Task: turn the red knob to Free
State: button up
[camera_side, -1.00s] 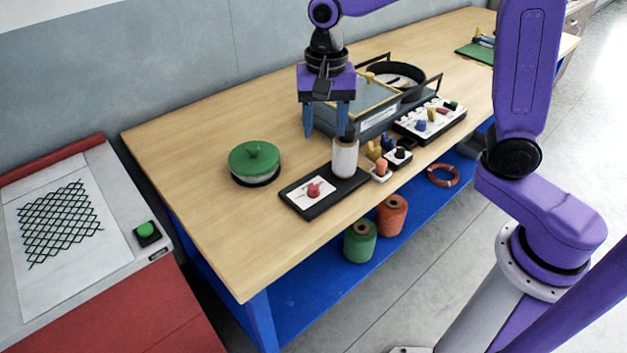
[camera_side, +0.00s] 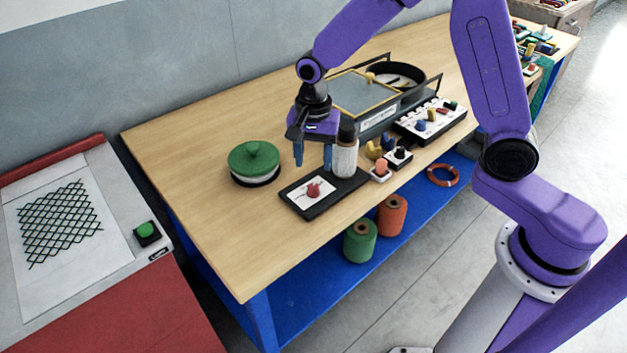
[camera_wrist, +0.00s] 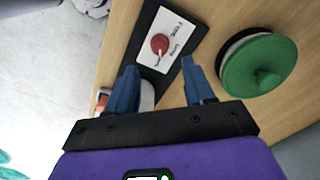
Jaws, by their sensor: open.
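The red knob (camera_side: 313,190) sits on a white label card on a black base plate (camera_side: 295,206) near the front edge of the table. In the wrist view the knob (camera_wrist: 159,43) shows on the card, with printed words too small to read surely. My gripper (camera_side: 313,158) is open and empty, above and behind the knob, with its blue fingers pointing down. In the wrist view the fingers (camera_wrist: 163,82) are apart and the knob lies beyond their tips. A white cylinder with a dark top (camera_side: 345,155) stands on the same base, close beside the right finger.
A green-lidded round pot (camera_side: 254,160) stands left of the base. A glass-topped case (camera_side: 365,95), a panel of coloured knobs (camera_side: 430,122) and small coloured pieces lie to the right. The table (camera_side: 210,200) is bare at front left.

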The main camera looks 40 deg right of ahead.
aim_at(314, 185)
notch_tip(314, 185, down, 7)
jog(key=shift+f, duration=0.1)
dwell(0.4)
grip_shut()
